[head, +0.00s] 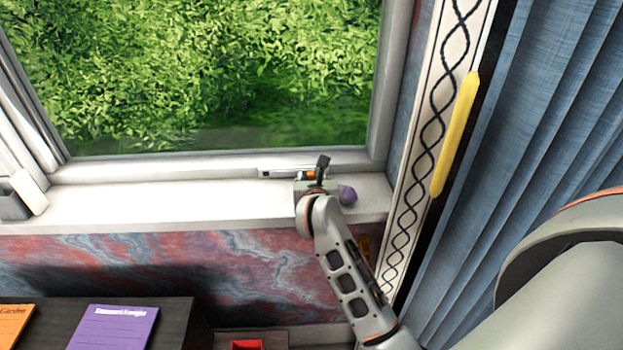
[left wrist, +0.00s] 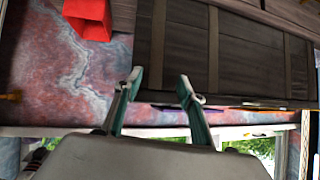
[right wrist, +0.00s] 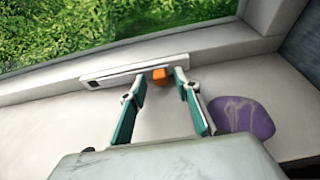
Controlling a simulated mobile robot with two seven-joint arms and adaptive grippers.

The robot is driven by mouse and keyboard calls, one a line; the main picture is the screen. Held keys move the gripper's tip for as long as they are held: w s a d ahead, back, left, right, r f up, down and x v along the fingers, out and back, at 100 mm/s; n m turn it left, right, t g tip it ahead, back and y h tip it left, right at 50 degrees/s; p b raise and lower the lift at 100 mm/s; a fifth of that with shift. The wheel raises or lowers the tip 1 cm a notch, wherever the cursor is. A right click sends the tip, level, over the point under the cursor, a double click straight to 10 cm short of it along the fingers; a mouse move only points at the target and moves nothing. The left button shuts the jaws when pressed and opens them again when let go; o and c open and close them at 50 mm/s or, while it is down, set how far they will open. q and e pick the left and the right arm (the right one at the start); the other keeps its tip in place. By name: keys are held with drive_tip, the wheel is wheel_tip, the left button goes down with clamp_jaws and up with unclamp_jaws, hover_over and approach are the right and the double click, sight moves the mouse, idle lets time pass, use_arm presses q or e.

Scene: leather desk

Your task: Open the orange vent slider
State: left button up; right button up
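The orange vent slider (right wrist: 159,74) is a small block on a pale vent strip (right wrist: 115,73) along the bottom of the window frame. In the head view the slider (head: 311,174) is a small orange spot, partly covered by my right gripper (head: 321,172). In the right wrist view my right gripper (right wrist: 160,80) is open, its two fingertips at either side of the slider, with a gap visible to each. Whether they are level with it in depth is hard to tell. My left gripper (left wrist: 160,82) is open and empty, and outside the head view.
A purple stone (right wrist: 242,117) lies on the white sill (head: 150,204) close to the right of my right gripper. A yellow bar (head: 455,135) stands beside the blue curtain (head: 540,120). In the left wrist view, a red box (left wrist: 90,15) is near dark wooden furniture (left wrist: 230,55).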

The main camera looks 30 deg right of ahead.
drive_tip(key=v, duration=1.2)
drive_tip(key=shift+w, duration=0.1)
